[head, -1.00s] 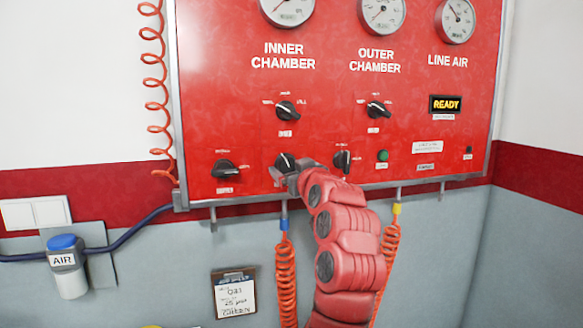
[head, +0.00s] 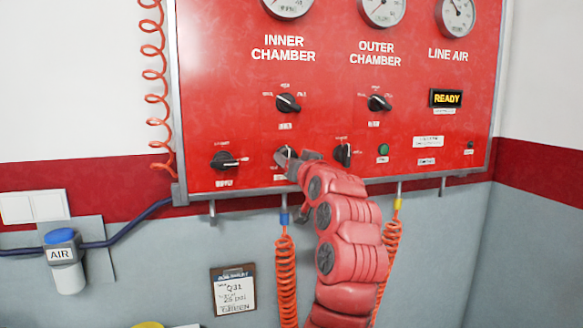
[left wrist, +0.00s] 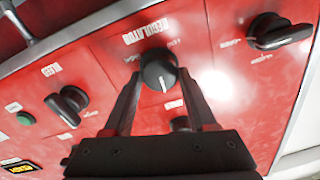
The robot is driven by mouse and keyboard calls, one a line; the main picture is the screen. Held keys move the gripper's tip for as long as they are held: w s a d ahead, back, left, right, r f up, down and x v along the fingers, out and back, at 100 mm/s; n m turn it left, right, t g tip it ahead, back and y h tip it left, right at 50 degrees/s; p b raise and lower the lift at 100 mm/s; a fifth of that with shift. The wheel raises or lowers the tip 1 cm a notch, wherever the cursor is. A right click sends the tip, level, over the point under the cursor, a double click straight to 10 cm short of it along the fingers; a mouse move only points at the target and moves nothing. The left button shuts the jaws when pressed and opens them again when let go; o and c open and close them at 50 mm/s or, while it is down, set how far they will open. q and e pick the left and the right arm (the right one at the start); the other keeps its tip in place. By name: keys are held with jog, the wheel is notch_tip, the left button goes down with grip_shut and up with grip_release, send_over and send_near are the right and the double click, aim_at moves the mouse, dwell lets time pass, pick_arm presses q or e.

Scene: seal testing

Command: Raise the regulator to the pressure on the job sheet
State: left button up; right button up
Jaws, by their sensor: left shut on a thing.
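The regulator knob (head: 283,152) is a round black knob in the lower row of the red panel. It also shows in the left wrist view (left wrist: 158,70), under the label REGULATOR, with a white mark on its face. My left gripper (head: 290,160) is shut on this knob, a finger on each side of it in the left wrist view (left wrist: 160,85). The job sheet (head: 235,292) hangs on the wall below the panel; its handwriting is small and seems to read 25 psi. The gauges are cut off at the top edge. My right gripper is not in view.
A supply knob (head: 228,161) is left of the regulator, and a bleed knob (head: 342,153) and green button (head: 383,149) are right of it. Selector knobs (head: 288,103) sit above. Orange coiled hoses (head: 286,275) hang below. The display (head: 446,98) reads READY.

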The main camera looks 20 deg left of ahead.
pick_arm(q)
jog(key=shift+r, duration=0.1)
jog(key=o, duration=1.4)
jog(key=shift+c, duration=0.2)
jog(key=b+v, duration=0.6)
jog(key=v, duration=1.1)
jog(key=shift+d, duration=0.25)
jog(key=shift+s, duration=0.1)
